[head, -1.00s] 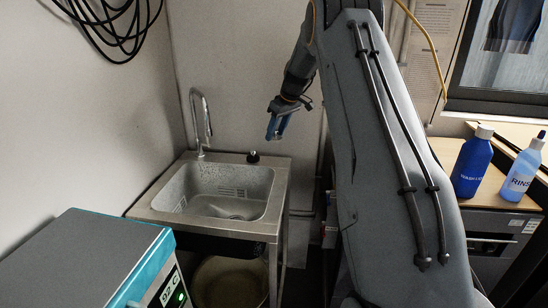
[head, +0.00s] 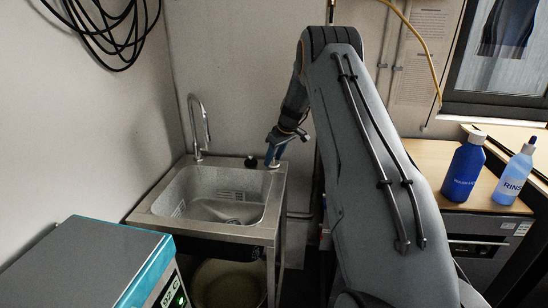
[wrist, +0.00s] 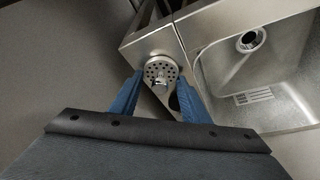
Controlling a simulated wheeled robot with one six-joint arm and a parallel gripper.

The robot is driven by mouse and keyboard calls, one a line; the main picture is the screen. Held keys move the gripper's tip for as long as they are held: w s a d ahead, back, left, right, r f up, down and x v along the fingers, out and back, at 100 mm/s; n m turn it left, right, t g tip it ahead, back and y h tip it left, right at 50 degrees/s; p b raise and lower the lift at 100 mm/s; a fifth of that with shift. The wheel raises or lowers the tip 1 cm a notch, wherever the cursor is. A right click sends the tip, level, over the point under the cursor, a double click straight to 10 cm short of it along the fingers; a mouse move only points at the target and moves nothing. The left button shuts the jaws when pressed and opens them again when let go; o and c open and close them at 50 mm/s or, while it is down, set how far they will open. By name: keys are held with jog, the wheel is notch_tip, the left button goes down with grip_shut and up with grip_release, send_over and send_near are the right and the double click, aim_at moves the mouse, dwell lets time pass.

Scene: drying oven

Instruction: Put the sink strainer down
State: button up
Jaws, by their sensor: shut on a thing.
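The sink strainer (wrist: 160,72) is a round, perforated metal disc with a small knob, seen between my blue fingertips in the wrist view. My gripper (wrist: 161,77) is shut on it. In the head view my gripper (head: 272,161) is pointing down at the back right corner of the steel sink (head: 160,221). The strainer is over the sink's flat rim; I cannot tell whether it touches the metal. The sink's basin and its round drain (wrist: 251,40) lie to the right in the wrist view.
A tap (head: 198,125) and a black knob (head: 251,161) stand on the sink's back rim, the knob close to my gripper. A teal and grey device (head: 90,262) is at the front left. A blue bottle (head: 465,168) and a rinse bottle (head: 514,175) stand on the right counter.

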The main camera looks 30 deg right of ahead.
jog(key=shift+f, duration=0.2)
jog(key=o, duration=1)
jog(key=shift+o, duration=0.2)
